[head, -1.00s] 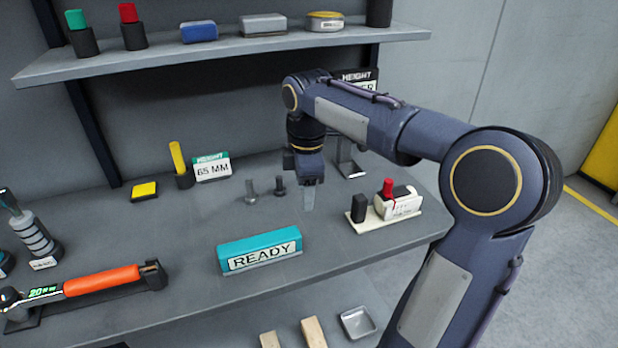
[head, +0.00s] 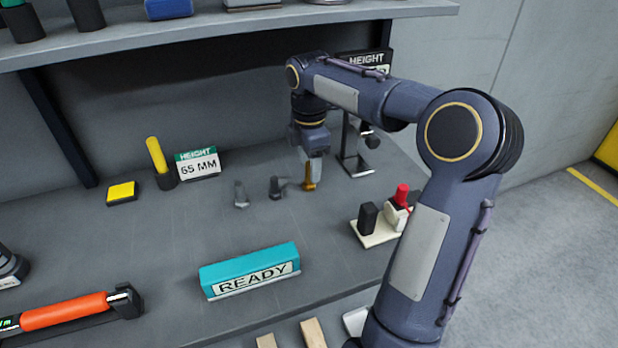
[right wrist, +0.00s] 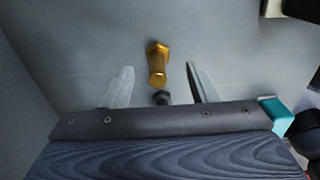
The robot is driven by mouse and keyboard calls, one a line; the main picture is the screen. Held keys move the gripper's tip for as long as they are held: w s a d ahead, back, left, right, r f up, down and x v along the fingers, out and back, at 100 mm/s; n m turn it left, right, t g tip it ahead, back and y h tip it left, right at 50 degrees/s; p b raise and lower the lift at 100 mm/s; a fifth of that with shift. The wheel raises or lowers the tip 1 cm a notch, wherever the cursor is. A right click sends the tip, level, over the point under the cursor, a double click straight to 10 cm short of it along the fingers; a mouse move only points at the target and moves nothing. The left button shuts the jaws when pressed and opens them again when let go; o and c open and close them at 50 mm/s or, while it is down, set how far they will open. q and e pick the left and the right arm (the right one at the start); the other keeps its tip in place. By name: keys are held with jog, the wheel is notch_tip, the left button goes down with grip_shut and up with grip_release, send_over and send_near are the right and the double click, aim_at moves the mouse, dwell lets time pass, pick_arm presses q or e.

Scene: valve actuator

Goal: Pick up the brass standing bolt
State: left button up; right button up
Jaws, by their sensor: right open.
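The brass bolt (head: 310,178) stands on the bench at the right end of a row. A grey bolt (head: 241,194) and a dark bolt (head: 276,187) are to its left. My right gripper (head: 317,163) is right at the brass bolt, its fingers pointing down and partly overlapping it in the head view. In the right wrist view the brass bolt (right wrist: 157,64) shows between the two open fingers, with clear space on both sides. The dark bolt (right wrist: 162,98) shows below it in that view. My left gripper is not in view.
A metal stand (head: 356,150) is close to the right of my gripper. A cream base (head: 378,233) with a black block and a red-topped part is at the right. The READY block (head: 250,271) lies in front, and a shelf (head: 230,30) runs above the back.

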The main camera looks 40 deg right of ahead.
aim_at(309, 183)
notch_tip(309, 183, down, 4)
jog(key=shift+w+f, duration=0.1)
jog(key=shift+f, duration=0.05)
jog(key=c, duration=1.1)
